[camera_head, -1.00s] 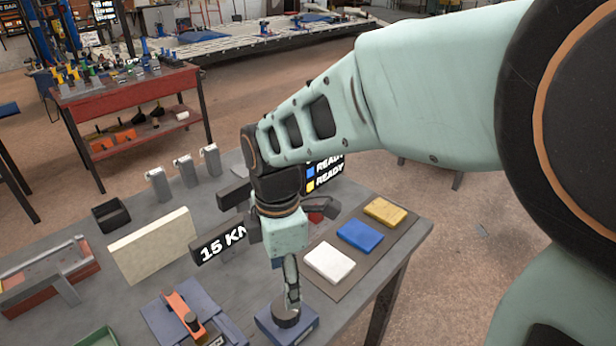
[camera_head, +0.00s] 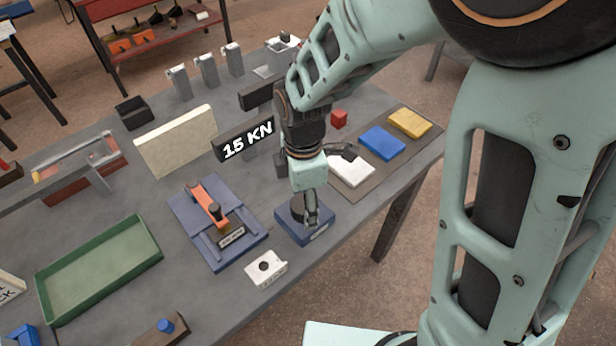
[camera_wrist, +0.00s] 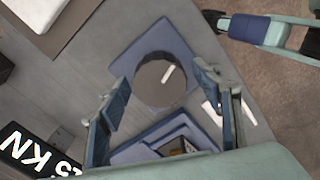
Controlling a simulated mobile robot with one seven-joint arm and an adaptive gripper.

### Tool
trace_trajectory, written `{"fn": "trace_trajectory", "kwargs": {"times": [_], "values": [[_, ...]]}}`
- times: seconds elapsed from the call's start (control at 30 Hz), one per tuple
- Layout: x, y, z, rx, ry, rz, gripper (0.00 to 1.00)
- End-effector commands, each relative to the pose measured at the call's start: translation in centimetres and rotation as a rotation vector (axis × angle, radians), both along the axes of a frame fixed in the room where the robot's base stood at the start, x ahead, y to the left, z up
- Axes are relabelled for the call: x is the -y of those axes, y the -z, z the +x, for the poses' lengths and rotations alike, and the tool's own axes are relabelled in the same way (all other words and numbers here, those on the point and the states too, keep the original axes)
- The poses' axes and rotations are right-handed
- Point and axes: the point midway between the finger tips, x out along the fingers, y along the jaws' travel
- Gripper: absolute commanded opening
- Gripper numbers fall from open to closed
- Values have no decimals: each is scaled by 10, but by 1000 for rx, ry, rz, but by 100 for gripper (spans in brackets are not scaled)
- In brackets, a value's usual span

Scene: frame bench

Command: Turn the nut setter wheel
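A dark round wheel (camera_head: 298,207) sits on a blue base block (camera_head: 320,232) near the bench's front edge; I take it as the nut setter wheel. In the wrist view the wheel (camera_wrist: 158,88) shows its flat top with a white line mark pointing to the upper right. My gripper (camera_head: 312,210) points down at the wheel and partly hides it. In the wrist view my gripper (camera_wrist: 161,76) is open, one finger left and one right of the wheel, with gaps visible. I cannot tell whether the fingertips are below the wheel's top.
A blue fixture with an orange lever (camera_head: 208,202) stands left of the wheel. A white block with a hole (camera_head: 266,268) lies in front. A "15 KN" display (camera_head: 247,141) stands behind. White, blue (camera_head: 382,143) and yellow pads lie to the right. A green tray (camera_head: 100,268) is at left.

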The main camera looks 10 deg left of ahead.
Motion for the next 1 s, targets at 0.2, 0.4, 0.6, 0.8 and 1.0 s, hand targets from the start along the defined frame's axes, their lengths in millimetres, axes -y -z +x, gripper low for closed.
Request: {"fn": "trace_trajectory", "kwargs": {"times": [0.2, 0.4, 0.6, 0.8, 1.0], "values": [[0, 0, 0, 0, 0, 0, 35], [0, 0, 0, 0, 0, 0, 17], [0, 0, 0, 1, 71, 0, 17], [0, 0, 1, 2, 248, 1, 17], [0, 0, 0, 1, 366, 0, 17]]}}
